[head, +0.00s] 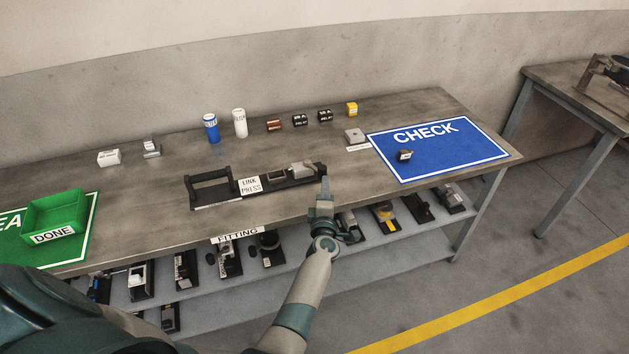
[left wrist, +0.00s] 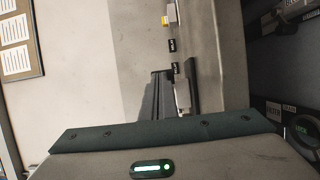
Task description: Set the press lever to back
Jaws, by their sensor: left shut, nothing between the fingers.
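The link press (head: 255,186) is a long dark fixture on the workbench, with a white label reading "LINK PRESS". A black U-shaped bar (head: 209,177), which looks like its lever, stands up at its left end. A grey block (head: 302,169) sits on its right part. My left gripper (head: 326,181) is shut and empty, by the right end of the press and far from the black bar. I cannot tell whether it touches the press. In the left wrist view the fingers do not show clearly. My right gripper is in neither view.
Behind the press stand a blue can (head: 211,128), a white can (head: 240,123) and several small boxes. A green DONE bin (head: 56,214) is at the left and a blue CHECK mat (head: 437,146) at the right. A lower shelf (head: 300,268) holds several fixtures.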

